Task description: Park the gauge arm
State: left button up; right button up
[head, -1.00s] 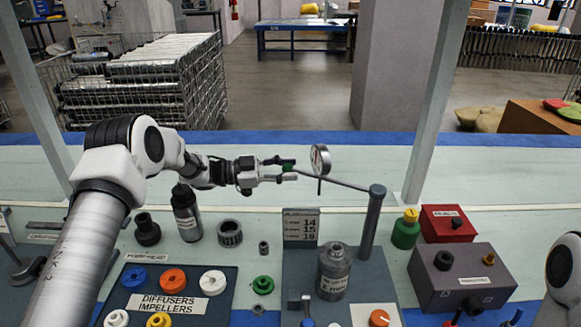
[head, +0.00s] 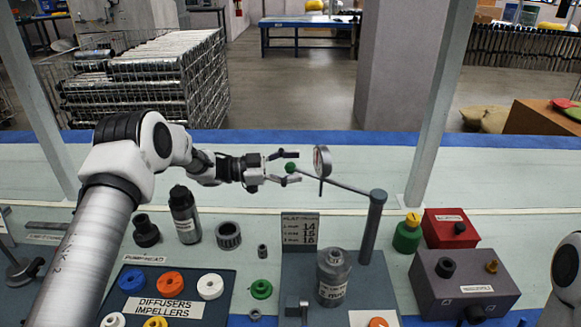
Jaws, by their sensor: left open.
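The gauge arm (head: 350,187) is a thin grey rod that reaches left from the top of a grey post (head: 371,225). It carries a round dial gauge (head: 323,162) and has a green knob (head: 290,168) near its left end. My left gripper (head: 289,168) is open, with one finger above and one below the green knob. Whether a finger touches the knob I cannot tell. My right arm shows only as a white part at the right edge; its gripper is out of view.
A grey labelled cylinder (head: 333,278) stands in front of the post, beside an upright number plate (head: 300,230). A grey control box (head: 464,283), a red box (head: 450,228) and a green bottle (head: 407,236) stand right. The pale bench behind the gauge is clear.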

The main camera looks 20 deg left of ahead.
pick_arm(q)
jog(key=shift+s, duration=0.1)
dwell(0.3)
jog(key=v, duration=1.2)
